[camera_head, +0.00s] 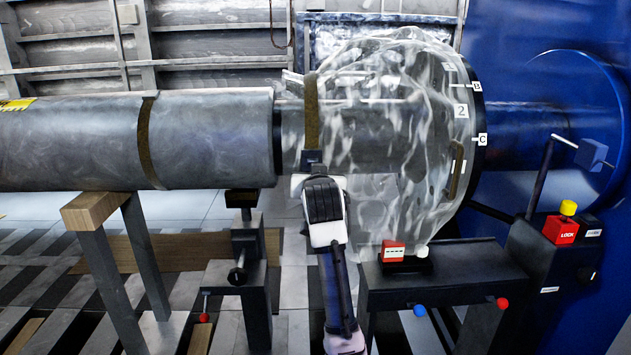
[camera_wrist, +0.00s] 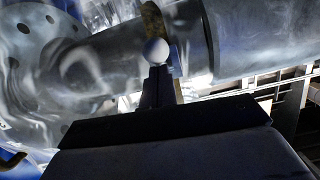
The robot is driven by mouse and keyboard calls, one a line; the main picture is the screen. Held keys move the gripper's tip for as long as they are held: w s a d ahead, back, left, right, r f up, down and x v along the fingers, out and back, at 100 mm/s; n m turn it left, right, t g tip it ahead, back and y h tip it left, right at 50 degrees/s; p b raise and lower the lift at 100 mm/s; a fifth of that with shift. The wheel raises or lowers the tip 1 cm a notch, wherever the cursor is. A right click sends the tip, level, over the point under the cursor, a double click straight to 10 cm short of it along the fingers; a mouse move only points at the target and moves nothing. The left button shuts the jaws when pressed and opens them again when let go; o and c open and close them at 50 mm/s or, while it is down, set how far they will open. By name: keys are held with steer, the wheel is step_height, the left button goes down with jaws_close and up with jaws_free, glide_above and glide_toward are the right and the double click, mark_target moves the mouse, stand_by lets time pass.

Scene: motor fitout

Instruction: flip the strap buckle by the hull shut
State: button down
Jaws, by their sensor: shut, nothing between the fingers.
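A brown strap (camera_head: 312,112) runs round the grey shaft beside the plastic-wrapped flange; it also shows in the wrist view (camera_wrist: 153,18). A small dark buckle (camera_head: 312,157) sits at its lower front. In the wrist view, a dark lever post with a pale ball knob (camera_wrist: 156,51) stands in front of the strap. Whether the buckle is fully closed cannot be told. My gripper (camera_head: 319,180) is just below the buckle, shut and empty, and hides part of it. Its dark front (camera_wrist: 165,118) fills the lower wrist view; contact with the lever is unclear.
A second strap (camera_head: 146,140) circles the thick pipe at left. Clear plastic (camera_head: 395,130) covers the flange. A dark bench (camera_head: 440,283) with a red box (camera_head: 393,251) stands right of my arm. A lock box (camera_head: 561,229) is by the blue hull (camera_head: 515,50).

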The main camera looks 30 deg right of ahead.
steer(key=shift+f, duration=0.4)
stand_by(0.3)
